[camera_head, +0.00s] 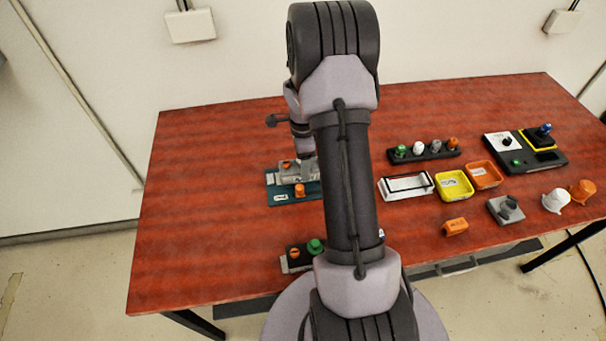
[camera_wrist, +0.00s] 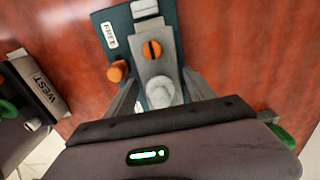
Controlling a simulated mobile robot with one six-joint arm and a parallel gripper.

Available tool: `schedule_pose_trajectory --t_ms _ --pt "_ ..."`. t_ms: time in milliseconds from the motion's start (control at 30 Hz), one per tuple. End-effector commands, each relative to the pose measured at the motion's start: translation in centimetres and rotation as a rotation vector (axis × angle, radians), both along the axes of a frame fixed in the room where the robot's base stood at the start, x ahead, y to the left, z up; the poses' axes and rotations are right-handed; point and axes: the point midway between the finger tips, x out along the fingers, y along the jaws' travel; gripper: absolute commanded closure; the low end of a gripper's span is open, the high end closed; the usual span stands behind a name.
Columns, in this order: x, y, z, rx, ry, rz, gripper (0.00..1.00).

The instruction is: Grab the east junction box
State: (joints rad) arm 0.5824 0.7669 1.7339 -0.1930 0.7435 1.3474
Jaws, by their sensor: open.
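The east junction box is a teal plate (camera_wrist: 122,22) with a grey raised body (camera_wrist: 148,25) bearing an orange slotted knob (camera_wrist: 151,49) and a pale round knob (camera_wrist: 158,91). Its small white label (camera_wrist: 109,36) seems to read EAST. An orange side knob (camera_wrist: 117,71) sits at its left. In the head view the teal plate (camera_head: 282,197) lies on the table, partly behind my arm. My gripper (camera_wrist: 160,78) is open above the box, its fingers on either side of the grey body. I cannot tell whether they touch it.
A unit labelled WEST (camera_wrist: 40,86) lies nearby; a dark box with green and orange knobs (camera_head: 304,252) is at the table's front. Right are a white tray (camera_head: 407,187), yellow bin (camera_head: 440,194), orange bin (camera_head: 498,183), black knob strip (camera_head: 425,156) and a black panel (camera_head: 545,168). The left table is clear.

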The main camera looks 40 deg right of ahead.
Motion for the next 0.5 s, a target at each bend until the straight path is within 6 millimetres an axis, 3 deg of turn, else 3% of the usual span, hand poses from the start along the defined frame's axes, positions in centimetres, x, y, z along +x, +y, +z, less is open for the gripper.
schedule_pose_trajectory --t_ms 33,133,333,500 --pt "-0.1 -0.1 -1.5 0.002 0.003 -0.001 0.36" --pt "-0.1 -0.1 -3.1 0.002 0.003 -0.001 0.36" --pt "-0.1 -0.1 -3.1 0.001 0.001 -0.001 0.36" --pt "-0.1 -0.1 -3.1 0.001 0.001 -0.001 0.7"
